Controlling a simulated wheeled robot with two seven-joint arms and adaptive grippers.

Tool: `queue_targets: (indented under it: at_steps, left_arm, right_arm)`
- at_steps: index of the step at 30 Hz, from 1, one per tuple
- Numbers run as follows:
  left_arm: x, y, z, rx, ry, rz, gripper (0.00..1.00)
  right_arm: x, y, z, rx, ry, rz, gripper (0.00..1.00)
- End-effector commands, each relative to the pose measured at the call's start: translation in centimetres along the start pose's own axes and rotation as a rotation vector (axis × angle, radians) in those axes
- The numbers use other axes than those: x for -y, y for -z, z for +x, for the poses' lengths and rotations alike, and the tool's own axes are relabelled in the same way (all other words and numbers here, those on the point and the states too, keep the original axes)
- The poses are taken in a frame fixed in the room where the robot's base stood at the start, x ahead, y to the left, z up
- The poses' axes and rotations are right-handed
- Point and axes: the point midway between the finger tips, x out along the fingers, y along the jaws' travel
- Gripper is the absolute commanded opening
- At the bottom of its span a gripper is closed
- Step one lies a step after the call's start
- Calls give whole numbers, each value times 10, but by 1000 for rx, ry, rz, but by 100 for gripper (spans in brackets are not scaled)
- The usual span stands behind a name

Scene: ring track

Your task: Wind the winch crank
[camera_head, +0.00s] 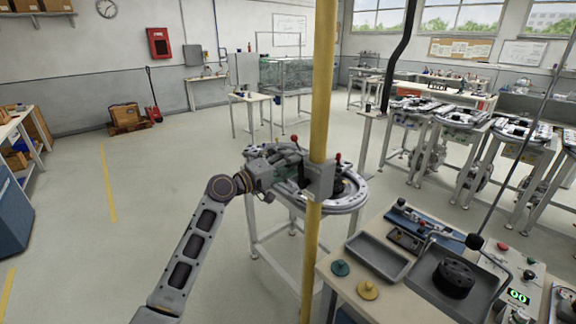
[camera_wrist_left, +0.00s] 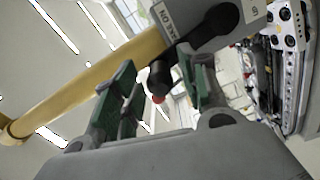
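The winch is a grey box (camera_head: 319,180) fixed on the yellow pole (camera_head: 323,85). In the left wrist view its labelled face (camera_wrist_left: 172,18) shows beside the pole (camera_wrist_left: 90,82). A black crank arm (camera_wrist_left: 212,28) on it ends in a dark handle (camera_wrist_left: 161,78). My left gripper (camera_head: 290,170) is at the winch's left side. In the left wrist view its green-padded fingers (camera_wrist_left: 163,72) are spread apart. The handle appears in the gap between them; I cannot tell whether they touch it. In the head view the gripper largely hides the crank. My right gripper is out of view.
A ring track (camera_head: 345,205) on a stand is behind the pole, with red-knobbed levers. A bench (camera_head: 345,290) at the lower right holds trays, a black drum (camera_head: 455,277) and a control box with a green display (camera_head: 518,296). The floor at left is clear.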

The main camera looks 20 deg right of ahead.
Motion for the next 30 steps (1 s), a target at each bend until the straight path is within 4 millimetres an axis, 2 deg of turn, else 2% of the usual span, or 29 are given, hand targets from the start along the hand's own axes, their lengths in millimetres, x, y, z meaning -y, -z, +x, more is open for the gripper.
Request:
queue_targets:
  at_steps: [14,20,30]
  left_arm:
    - [1,0,-5,0,1,-1,44]
    - [1,0,-18,-1,1,1,44]
    - [2,0,-54,-1,1,0,44]
  right_arm:
    - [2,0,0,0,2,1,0]
    - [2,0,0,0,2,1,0]
    - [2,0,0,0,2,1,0]
